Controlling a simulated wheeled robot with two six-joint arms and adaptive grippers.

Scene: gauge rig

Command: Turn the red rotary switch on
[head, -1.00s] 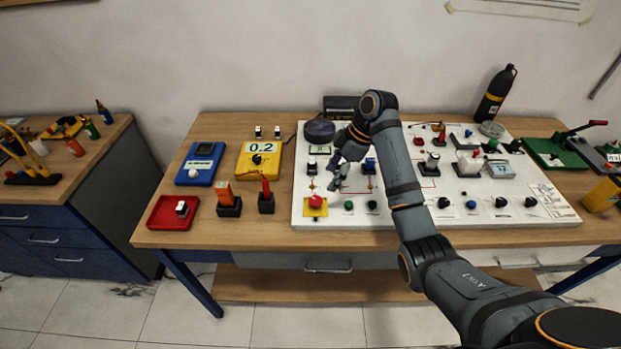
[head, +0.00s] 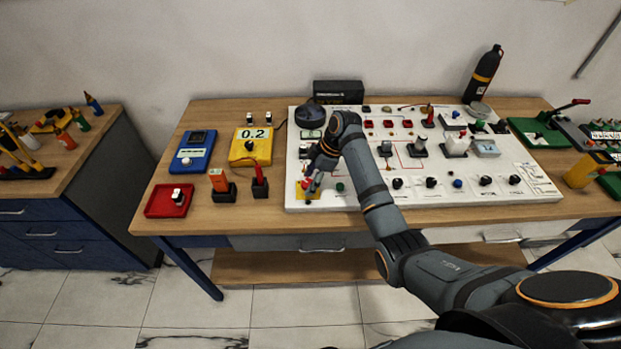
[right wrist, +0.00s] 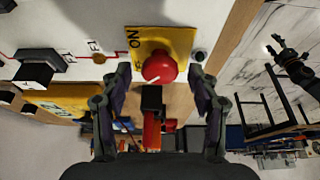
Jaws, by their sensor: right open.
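The red rotary switch (right wrist: 160,67) is a round red knob on a yellow plate (right wrist: 176,40) marked ON. A white line on the knob slants toward the lower left in the right wrist view. In the head view the yellow plate (head: 322,193) sits at the white board's front left corner, and my gripper partly covers the knob. My right gripper (head: 309,181) is open at the switch. In the right wrist view its fingers stand either side of the knob with gaps; contact is not visible. A dark pronged shape (right wrist: 288,58) at the right of that view looks like my left gripper.
The white board (head: 400,200) carries several knobs, buttons and switches right of the red one.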

